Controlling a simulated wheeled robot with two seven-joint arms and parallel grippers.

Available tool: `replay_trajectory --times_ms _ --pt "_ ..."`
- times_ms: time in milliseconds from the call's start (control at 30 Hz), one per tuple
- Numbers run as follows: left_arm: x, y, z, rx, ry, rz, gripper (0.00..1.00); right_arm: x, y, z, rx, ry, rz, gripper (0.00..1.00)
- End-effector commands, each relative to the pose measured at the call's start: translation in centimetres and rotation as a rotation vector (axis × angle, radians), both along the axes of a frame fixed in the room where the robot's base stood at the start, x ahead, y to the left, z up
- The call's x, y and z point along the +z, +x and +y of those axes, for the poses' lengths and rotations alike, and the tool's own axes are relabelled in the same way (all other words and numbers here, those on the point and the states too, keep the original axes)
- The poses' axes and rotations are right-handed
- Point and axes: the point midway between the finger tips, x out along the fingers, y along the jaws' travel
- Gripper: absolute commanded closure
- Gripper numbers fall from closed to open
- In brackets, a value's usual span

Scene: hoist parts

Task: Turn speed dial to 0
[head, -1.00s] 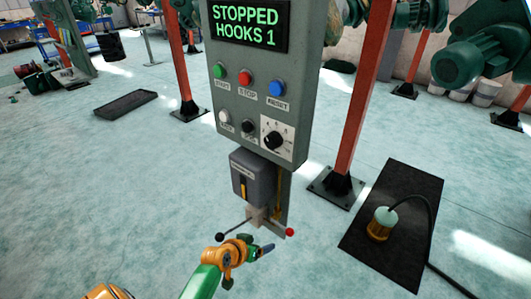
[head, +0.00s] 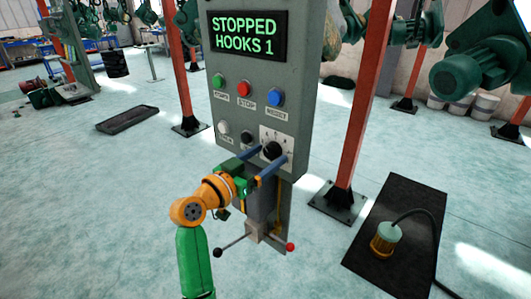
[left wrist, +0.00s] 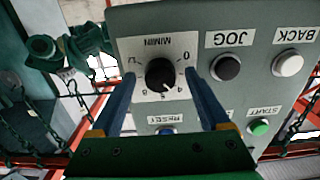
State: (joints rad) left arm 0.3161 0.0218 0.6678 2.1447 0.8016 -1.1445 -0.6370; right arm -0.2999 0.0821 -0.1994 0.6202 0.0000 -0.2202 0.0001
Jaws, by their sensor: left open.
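The speed dial (head: 272,150) is a black round knob on a white scale plate at the lower right of the grey control panel (head: 228,60). In the left wrist view, which is upside down to the panel, the dial (left wrist: 160,73) shows a light pointer mark toward the 4 side of its scale, away from the 0. My left gripper (head: 271,155) is open, with its blue fingers reaching up to the dial. In the left wrist view the fingers (left wrist: 160,76) stand on either side of the knob, with a gap on each side. My right gripper is not in view.
The panel display (head: 248,36) reads STOPPED, HOOKS 1. Green, red and blue buttons sit above the dial; a white and a black button (head: 247,137) sit left of it. A lever with a red ball (head: 290,247) is below. A red post (head: 355,120) stands to the right.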

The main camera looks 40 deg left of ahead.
Motion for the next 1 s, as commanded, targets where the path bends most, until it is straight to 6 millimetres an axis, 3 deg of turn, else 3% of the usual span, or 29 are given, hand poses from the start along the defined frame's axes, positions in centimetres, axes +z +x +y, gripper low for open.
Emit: replay_trajectory --times_ms 233,500,533,1000 --pt "-0.1 0.2 0.0 0.001 0.0 0.001 0.23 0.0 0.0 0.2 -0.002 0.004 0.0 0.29" --pt "-0.1 0.2 0.0 0.001 0.0 0.002 0.96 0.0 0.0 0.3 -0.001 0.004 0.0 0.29" --pt "-0.1 0.2 0.0 0.001 0.0 0.002 1.0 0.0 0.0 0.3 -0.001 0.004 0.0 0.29" --pt "0.1 0.2 -0.1 0.0 -0.135 0.016 1.0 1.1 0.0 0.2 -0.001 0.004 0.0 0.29"
